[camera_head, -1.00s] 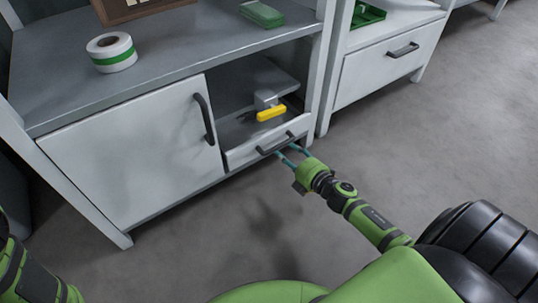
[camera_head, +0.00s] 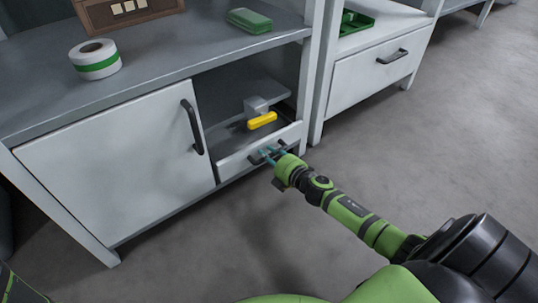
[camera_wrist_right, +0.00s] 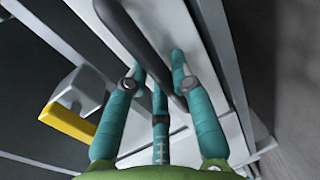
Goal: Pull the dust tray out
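In the right wrist view the handle (camera_wrist_right: 143,40) runs between the teal fingers of my right gripper (camera_wrist_right: 157,68). The fingers are spread to either side of the bar, and I see no firm closing on it. My left gripper is out of view; only a bit of green arm shows at the lower left.
A cabinet post (camera_head: 304,80) is close on the right. A tape roll (camera_head: 96,59) and green box (camera_head: 249,20) lie on top. Floor in front is clear.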

